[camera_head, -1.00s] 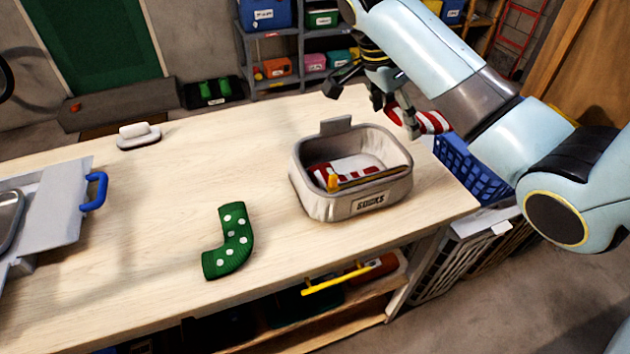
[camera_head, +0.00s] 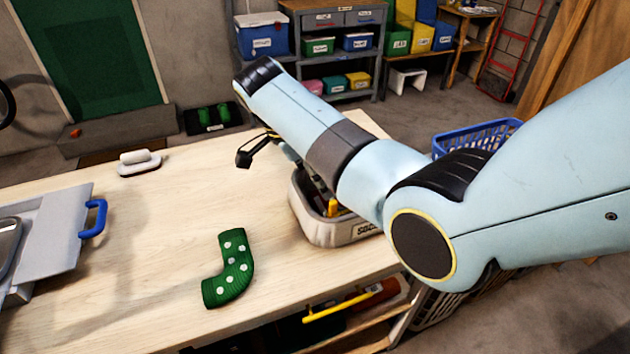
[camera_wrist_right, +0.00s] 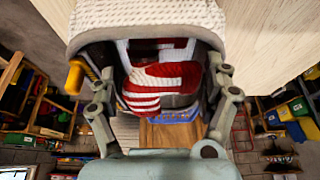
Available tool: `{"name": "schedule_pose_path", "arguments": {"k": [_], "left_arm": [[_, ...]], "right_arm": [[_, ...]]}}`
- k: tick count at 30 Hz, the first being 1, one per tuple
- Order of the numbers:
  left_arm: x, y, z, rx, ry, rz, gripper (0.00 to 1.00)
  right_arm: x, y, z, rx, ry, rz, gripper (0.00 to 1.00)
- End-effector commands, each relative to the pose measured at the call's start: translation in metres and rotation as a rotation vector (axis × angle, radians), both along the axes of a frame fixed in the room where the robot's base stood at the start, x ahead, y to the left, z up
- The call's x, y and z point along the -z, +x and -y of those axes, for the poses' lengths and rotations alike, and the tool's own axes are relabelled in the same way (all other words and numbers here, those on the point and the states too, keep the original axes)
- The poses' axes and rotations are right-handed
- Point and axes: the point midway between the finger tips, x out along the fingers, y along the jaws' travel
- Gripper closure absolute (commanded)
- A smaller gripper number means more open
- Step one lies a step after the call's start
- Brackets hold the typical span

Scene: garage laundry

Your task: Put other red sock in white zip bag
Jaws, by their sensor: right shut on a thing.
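The white zip bag (camera_head: 322,232) stands open on the table in the head view, partly hidden behind my right arm. Its pale knit rim also shows at the top of the right wrist view (camera_wrist_right: 150,14). My right gripper (camera_wrist_right: 163,78) is shut on a red sock with white stripes (camera_wrist_right: 158,88). The sock is at the bag's mouth; I cannot tell how deep it sits. Another red-and-white piece (camera_wrist_right: 172,46) shows behind it in the bag. In the head view my arm hides the held sock.
A green dotted sock (camera_head: 229,268) lies on the table left of the bag. A grey tray with a blue handle (camera_head: 94,220) is at the left, and a small white-topped dish (camera_head: 139,163) is farther back. A blue basket (camera_head: 470,138) is beyond the table's right end.

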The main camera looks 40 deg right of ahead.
Motion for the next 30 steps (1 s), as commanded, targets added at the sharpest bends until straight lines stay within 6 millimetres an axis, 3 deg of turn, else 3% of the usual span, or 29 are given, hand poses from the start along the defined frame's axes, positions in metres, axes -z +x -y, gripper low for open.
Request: {"name": "schedule_pose_path", "arguments": {"k": [6, 28, 29, 30], "left_arm": [[-0.001, -0.001, 0.008, -0.003, -0.009, -0.001, 0.60], [0.006, -0.002, 0.007, -0.002, -0.008, -0.003, 0.60], [0.005, -0.003, 0.007, -0.003, -0.008, -0.004, 0.60], [0.005, -0.003, 0.007, -0.003, -0.008, -0.004, 0.60]], "right_arm": [[0.024, 0.000, 0.001, 0.000, -0.001, -0.001, 0.47], [0.036, -0.001, 0.001, 0.000, 0.000, 0.000, 0.47], [0.036, -0.001, 0.001, 0.000, 0.000, -0.001, 0.14], [0.036, -0.001, 0.001, 0.000, 0.000, -0.001, 0.08]]}}
